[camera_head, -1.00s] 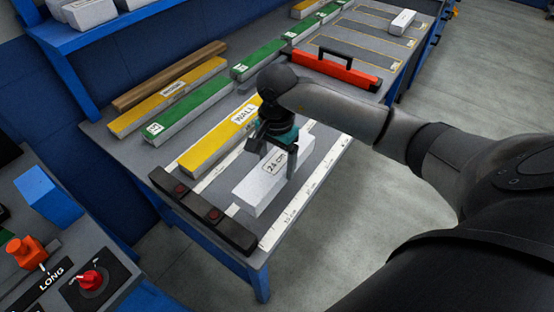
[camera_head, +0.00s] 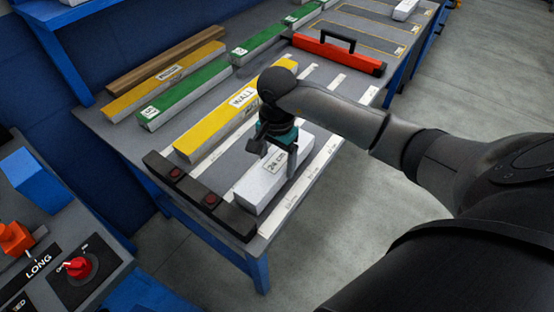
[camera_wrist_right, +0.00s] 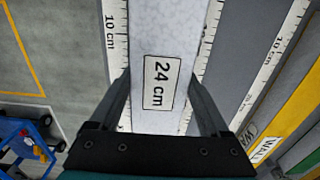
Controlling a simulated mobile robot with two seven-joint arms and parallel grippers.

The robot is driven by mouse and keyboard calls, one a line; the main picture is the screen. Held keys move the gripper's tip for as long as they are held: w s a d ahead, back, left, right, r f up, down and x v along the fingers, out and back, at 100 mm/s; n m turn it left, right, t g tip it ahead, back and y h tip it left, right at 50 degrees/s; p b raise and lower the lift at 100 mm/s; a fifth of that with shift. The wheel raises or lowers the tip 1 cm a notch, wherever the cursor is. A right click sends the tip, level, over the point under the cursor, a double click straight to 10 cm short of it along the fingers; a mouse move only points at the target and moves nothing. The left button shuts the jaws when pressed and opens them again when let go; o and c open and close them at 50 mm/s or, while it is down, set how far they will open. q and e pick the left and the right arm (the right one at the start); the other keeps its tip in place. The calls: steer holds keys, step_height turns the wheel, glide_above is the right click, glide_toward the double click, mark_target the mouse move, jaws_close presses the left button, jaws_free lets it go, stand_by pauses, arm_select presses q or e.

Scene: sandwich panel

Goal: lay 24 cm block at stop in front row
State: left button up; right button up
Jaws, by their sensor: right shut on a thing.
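The white block labelled "24 cm" (camera_head: 262,188) is in my right gripper (camera_head: 279,158), over the front row along the ruler strip (camera_head: 325,155) at the table's front edge. In the right wrist view, the two fingers stand on either side of the block (camera_wrist_right: 168,28), by its label. The block's left end is close to the dark stop bar (camera_head: 228,212) with red buttons; whether they touch, I cannot tell. The block looks level and low, but its underside is hidden. My left gripper is not in view.
A yellow "WALL" block (camera_head: 215,133) lies in the row behind. Green blocks (camera_head: 185,95), a yellow block (camera_head: 165,80) and a brown bar (camera_head: 150,72) lie further back. A red-orange piece with a black handle (camera_head: 340,58) lies toward the far right.

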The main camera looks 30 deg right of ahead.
mark_target(277, 160)
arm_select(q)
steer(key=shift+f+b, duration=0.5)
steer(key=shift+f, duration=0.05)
arm_select(e)
steer(key=shift+f, duration=0.6)
steer(key=o, duration=1.2)
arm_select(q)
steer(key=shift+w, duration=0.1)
arm_select(e)
step_height(277, 160, up, 5)
steer(key=shift+w+f+p, duration=0.1)
steer(key=shift+f+p, duration=0.05)
steer(key=shift+p, duration=0.4)
arm_select(q)
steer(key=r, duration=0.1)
steer(key=p, duration=0.1)
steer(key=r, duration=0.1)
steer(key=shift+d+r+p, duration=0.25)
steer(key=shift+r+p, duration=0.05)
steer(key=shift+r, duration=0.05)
arm_select(e)
step_height(277, 160, up, 11)
steer(key=shift+f, duration=0.2)
